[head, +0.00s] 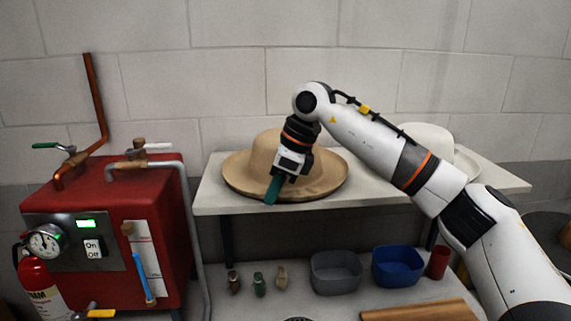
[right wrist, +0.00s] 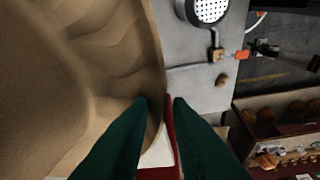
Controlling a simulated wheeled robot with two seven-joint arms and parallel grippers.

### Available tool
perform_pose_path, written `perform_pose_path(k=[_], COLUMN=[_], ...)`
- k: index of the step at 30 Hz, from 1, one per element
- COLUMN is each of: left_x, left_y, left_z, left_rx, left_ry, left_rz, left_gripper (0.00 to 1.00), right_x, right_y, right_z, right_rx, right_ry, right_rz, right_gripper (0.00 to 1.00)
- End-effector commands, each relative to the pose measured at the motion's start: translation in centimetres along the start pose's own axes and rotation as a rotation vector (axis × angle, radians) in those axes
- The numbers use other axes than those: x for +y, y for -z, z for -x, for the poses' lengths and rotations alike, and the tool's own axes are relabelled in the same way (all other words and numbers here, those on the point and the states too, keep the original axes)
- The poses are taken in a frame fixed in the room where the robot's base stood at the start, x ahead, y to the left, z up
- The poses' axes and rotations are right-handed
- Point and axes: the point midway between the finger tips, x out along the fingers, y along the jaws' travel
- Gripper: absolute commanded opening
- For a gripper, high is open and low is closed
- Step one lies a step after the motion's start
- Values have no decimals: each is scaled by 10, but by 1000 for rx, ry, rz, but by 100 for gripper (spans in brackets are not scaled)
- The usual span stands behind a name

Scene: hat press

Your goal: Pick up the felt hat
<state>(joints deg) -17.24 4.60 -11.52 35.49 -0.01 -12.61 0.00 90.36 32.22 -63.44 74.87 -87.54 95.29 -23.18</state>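The tan felt hat (head: 265,150) lies brim-down on the pale shelf (head: 395,192). My right gripper (head: 272,190) comes down over the front of the hat, with its green fingers at the front brim edge. In the right wrist view the hat brim (right wrist: 105,50) fills the left side, and its edge runs between the two close-set green fingertips (right wrist: 160,103). The right gripper looks shut on the brim, though the contact itself is partly hidden. My left gripper is in neither view.
A white hat (head: 425,138) sits on the shelf's right, behind my right arm. A red boiler (head: 110,195) with pipes stands at left. Below the shelf are a grey bin (head: 336,273), a blue bin (head: 398,267), a red cup (head: 438,263) and small bottles (head: 259,285).

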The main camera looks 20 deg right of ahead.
Motion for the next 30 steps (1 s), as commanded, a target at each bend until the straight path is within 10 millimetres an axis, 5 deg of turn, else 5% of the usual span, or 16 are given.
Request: perform_pose_path(k=[3,16,30], left_x=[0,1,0], left_y=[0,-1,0], left_z=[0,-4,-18], left_rx=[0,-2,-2], left_ry=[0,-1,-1], left_rz=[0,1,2], left_gripper=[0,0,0], right_x=[0,0,0], right_y=[0,4,36], right_z=[0,7,85], right_rx=[0,1,1], right_ry=[0,-2,-2], right_rz=[0,1,1], right_gripper=[0,0,0])
